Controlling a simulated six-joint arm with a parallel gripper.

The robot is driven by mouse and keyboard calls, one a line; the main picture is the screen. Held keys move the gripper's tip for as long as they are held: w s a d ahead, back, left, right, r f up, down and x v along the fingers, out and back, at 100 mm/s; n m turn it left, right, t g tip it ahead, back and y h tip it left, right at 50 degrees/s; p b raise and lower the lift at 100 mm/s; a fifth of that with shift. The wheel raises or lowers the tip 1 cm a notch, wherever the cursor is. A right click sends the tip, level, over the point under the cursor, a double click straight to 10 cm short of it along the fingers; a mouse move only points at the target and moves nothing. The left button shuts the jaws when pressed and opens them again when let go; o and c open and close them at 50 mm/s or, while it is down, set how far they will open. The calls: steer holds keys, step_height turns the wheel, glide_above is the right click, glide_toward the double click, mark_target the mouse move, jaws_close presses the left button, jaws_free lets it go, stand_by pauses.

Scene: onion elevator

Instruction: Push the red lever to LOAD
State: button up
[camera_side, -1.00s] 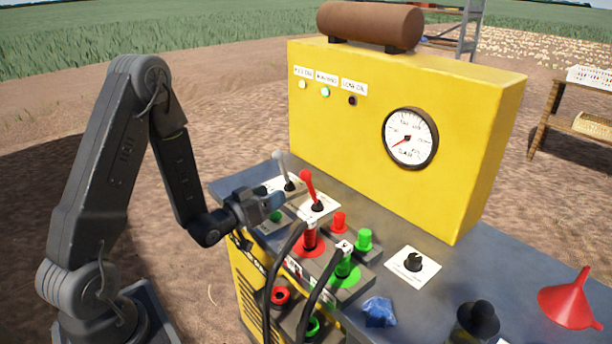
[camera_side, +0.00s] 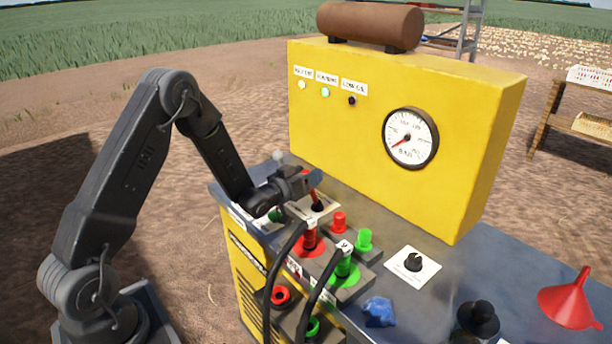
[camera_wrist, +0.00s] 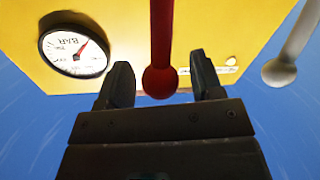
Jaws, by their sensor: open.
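The red lever (camera_side: 315,193) stands on a white plate (camera_side: 320,207) on the grey bench top, its upper part partly hidden by my gripper in the side view. In the wrist view the red lever (camera_wrist: 160,60) hangs into the picture with its round knob between my two fingers. My gripper (camera_side: 312,180) is open at the height of the lever's top; it also shows in the wrist view (camera_wrist: 163,85), with a gap between the knob and each finger. The lettering on the lever's plate cannot be read.
A grey lever (camera_side: 279,158) stands close to the left, also in the wrist view (camera_wrist: 280,70). Red (camera_side: 339,221) and green (camera_side: 364,239) knobs and plugged black cables are in front. The yellow panel (camera_side: 400,90) with a gauge (camera_side: 410,138) rises behind. A red funnel (camera_side: 570,300) stands far right.

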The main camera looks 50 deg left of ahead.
steer(key=shift+c, duration=0.2)
jaws_close()
stand_by(0.3)
steer(key=shift+w+r+g, duration=0.2)
steer(key=shift+w+g, duration=0.2)
steer(key=shift+w, duration=0.1)
steer(key=shift+w+r+g, duration=0.15)
steer(key=shift+w+g, duration=0.25)
steer(key=shift+w, duration=0.1)
steer(key=w+g, duration=0.3)
steer(key=w, duration=0.4)
steer(key=shift+f+m+g+h, duration=0.3)
steer(key=shift+f, duration=0.05)
steer(key=shift+w, duration=0.1)
